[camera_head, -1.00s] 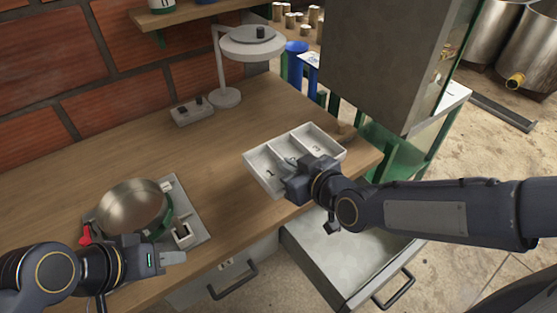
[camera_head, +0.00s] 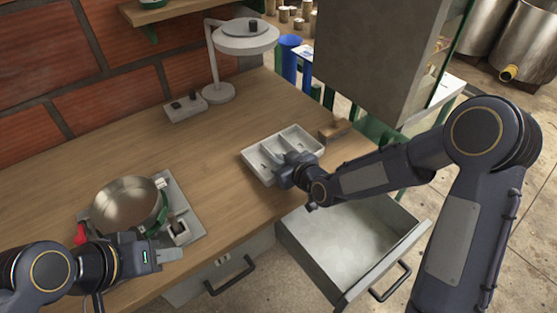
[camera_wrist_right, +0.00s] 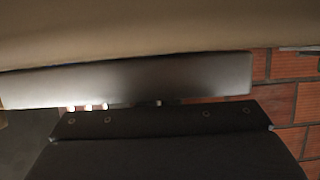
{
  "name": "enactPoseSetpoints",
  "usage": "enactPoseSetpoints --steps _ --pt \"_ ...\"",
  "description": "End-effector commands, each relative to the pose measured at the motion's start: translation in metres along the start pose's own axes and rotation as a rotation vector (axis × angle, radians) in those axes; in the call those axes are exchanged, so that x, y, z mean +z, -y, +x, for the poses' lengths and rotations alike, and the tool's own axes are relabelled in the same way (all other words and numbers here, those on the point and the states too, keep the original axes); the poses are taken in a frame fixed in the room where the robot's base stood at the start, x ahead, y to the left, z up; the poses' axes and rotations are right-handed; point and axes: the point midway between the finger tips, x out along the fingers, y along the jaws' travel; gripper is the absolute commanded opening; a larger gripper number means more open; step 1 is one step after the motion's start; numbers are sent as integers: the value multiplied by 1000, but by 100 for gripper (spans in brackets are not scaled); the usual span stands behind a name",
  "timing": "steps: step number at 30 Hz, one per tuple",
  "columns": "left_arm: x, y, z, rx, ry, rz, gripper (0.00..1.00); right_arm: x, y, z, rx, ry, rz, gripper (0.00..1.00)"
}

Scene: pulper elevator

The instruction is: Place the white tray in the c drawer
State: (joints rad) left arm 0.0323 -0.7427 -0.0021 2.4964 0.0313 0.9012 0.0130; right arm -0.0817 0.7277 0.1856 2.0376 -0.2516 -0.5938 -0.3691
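The white tray (camera_head: 282,153) has three compartments and shows at the right part of the wooden table, in the head view. My right gripper (camera_head: 288,166) is at its near wall and appears shut on it; my wrist hides the fingertips. Whether the tray touches the table is unclear. In the right wrist view a pale grey bar, probably the tray (camera_wrist_right: 130,82), lies across the gripper. An open, empty drawer (camera_head: 345,240) juts out below the table, right of the tray; no letter is readable. My left gripper (camera_head: 168,254) is near the pan, its finger gap not visible.
A metal pan (camera_head: 128,203) sits on a grey base at the left. A lamp-like stand (camera_head: 218,92) and a small box (camera_head: 185,107) are at the back. A wooden block (camera_head: 335,130) lies behind the tray. A closed drawer handle (camera_head: 230,276) is left of the open drawer.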

Motion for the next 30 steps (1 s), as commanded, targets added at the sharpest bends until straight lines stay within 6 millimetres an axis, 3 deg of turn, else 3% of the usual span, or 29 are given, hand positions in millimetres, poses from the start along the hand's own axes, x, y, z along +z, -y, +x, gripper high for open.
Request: enactPoseSetpoints --steps 10,15,16,25,30 --pt "2 2 5 0 0 0 36 3 0 1 1 -2 -1 0" --pt "2 1 3 0 0 0 36 2 0 0 1 0 0 24" --pt "2 1 3 0 0 0 36 2 0 0 1 0 0 25" --pt "-1 -1 -2 0 0 0 36 -3 0 -1 1 0 0 25" --pt "1 1 1 0 0 0 36 -1 -2 -27 4 -1 -1 25"
